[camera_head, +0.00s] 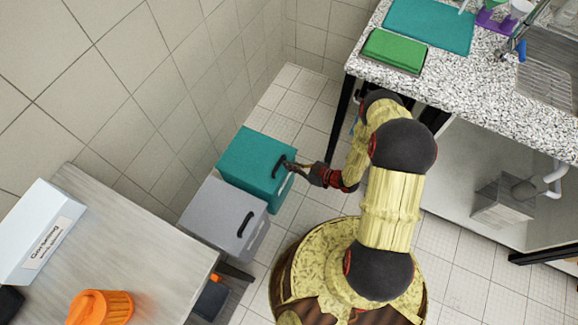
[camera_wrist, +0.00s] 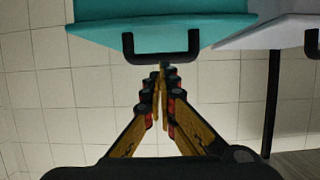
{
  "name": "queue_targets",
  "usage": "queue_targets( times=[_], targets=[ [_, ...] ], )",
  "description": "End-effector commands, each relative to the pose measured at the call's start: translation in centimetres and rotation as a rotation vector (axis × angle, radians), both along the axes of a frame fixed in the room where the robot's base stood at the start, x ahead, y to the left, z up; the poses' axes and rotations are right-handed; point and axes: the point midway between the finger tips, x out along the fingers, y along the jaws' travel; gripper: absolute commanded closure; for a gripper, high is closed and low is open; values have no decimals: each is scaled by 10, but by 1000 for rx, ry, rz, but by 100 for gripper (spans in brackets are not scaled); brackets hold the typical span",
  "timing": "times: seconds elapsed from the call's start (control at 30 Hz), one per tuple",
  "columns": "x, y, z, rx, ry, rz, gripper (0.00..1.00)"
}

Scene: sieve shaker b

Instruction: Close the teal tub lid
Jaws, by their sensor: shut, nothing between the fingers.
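The teal tub (camera_head: 275,205) stands on the floor against the tiled wall in the head view. Its teal lid (camera_head: 250,155) lies over the top, with a black handle (camera_head: 278,167) near the right edge. I cannot tell whether the lid is fully seated. My gripper (camera_head: 293,166) is at the handle side of the lid, its fingertips very near the handle. In the wrist view, my gripper (camera_wrist: 163,70) is shut and empty, with its tips just below the black handle (camera_wrist: 161,58) of the teal lid (camera_wrist: 160,28). Contact is unclear.
A grey tub (camera_head: 222,215) with a black handle stands beside the teal one. A table (camera_head: 150,235) with a white box (camera_head: 38,232) and an orange container (camera_head: 100,307) is at lower left. A speckled counter (camera_head: 450,85) is at upper right.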

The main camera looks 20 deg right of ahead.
Motion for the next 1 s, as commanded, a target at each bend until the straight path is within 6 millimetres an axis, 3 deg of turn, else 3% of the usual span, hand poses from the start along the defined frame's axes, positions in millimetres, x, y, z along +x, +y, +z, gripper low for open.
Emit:
queue_targets(
  times=[0.5,1.0],
  targets=[
    [-31,-35,-57,1,-3,-1,100],
    [-35,-40,-65,1,-5,2,100]
  ],
)
